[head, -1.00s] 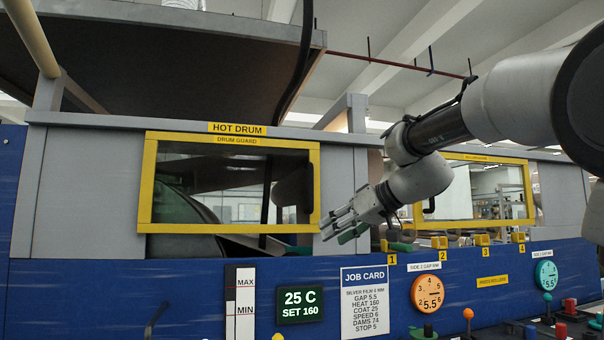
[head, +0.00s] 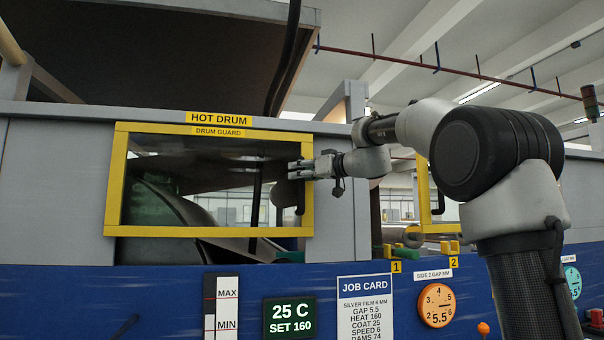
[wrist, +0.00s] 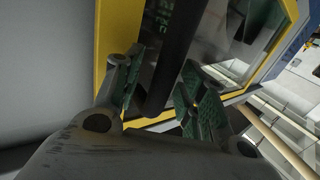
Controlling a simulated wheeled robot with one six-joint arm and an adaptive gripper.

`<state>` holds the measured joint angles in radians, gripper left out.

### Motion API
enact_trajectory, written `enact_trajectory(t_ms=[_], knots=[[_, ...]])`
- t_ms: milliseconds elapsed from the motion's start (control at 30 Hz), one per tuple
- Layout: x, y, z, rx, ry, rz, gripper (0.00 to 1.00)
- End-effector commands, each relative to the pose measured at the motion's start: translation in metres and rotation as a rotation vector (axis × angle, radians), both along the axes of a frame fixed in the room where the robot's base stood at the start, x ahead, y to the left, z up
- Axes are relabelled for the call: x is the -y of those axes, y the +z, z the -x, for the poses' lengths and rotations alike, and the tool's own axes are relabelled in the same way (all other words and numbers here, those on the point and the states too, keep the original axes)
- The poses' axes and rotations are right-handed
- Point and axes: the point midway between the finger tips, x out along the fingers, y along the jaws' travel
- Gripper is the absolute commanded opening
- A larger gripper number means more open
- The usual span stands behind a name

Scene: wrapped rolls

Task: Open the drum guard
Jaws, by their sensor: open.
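The drum guard (head: 110,185) is a yellow-framed clear panel on the front of the machine, under the "HOT DRUM" sign, and it is closed over the opening. A dark upright bar handle (head: 301,198) is at its right side, partly covered by my fingers in the head view. My gripper (head: 297,170) is open at the guard's right edge, reaching in from the right. In the wrist view, the dark handle (wrist: 178,45) runs between the two spread fingers of my gripper (wrist: 158,88), and the yellow frame is just behind. I cannot tell whether a finger touches the handle.
A second yellow-framed guard (head: 422,190) is to the right, partly behind my arm. Below are a temperature display (head: 291,317), a job card (head: 365,310) and a round dial (head: 436,305). The grey panel left of the drum guard is clear.

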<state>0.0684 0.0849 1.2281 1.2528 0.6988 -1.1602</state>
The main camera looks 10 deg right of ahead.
Motion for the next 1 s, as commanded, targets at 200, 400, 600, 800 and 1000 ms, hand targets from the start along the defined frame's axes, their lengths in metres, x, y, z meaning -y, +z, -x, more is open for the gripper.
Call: enact_trajectory(t_ms=[200,400,600,800,1000], knots=[[0.0,0.0,0.0,0.0,0.0,0.0,0.37],[0.0,0.0,0.0,-0.001,0.0,0.001,0.01],[0.0,0.0,0.0,-0.001,0.0,0.001,0.0],[-0.013,0.0,0.001,-0.001,0.004,-0.001,0.0],[-0.054,0.0,0.001,0.0,0.008,0.0,0.0]])
